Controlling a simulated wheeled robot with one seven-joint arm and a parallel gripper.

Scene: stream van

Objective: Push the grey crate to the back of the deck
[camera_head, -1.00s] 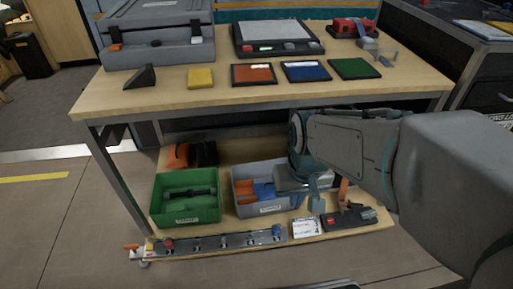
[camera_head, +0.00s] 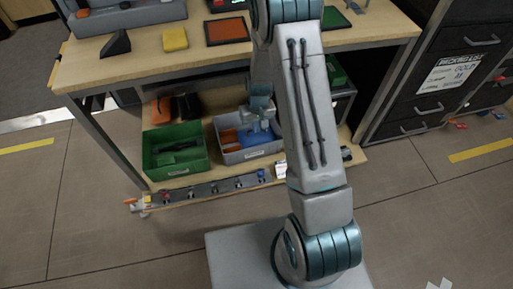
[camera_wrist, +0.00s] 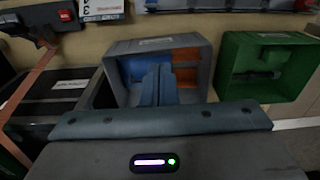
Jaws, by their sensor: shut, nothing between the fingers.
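The grey crate (camera_head: 253,153) stands on the wooden lower deck (camera_head: 214,99) of the workbench, to the right of the green crate (camera_head: 177,165). Blue and orange items lie in it. In the wrist view, the grey crate (camera_wrist: 122,82) is in the upper middle, turned about, with the green crate (camera_wrist: 233,75) to its right. My gripper (camera_head: 262,124) is shut and empty, over the right part of the grey crate. Its fingers (camera_wrist: 158,84) overlap the crate's opening in the wrist view; I cannot tell whether they touch it. My arm hides the deck's right part.
A rail with several small knobs (camera_head: 212,188) runs along the deck's front edge. An orange item (camera_head: 160,110) and a black one (camera_head: 188,105) sit behind the green crate. The bench top (camera_head: 140,62) is above the deck. Black drawers (camera_head: 445,70) stand at right.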

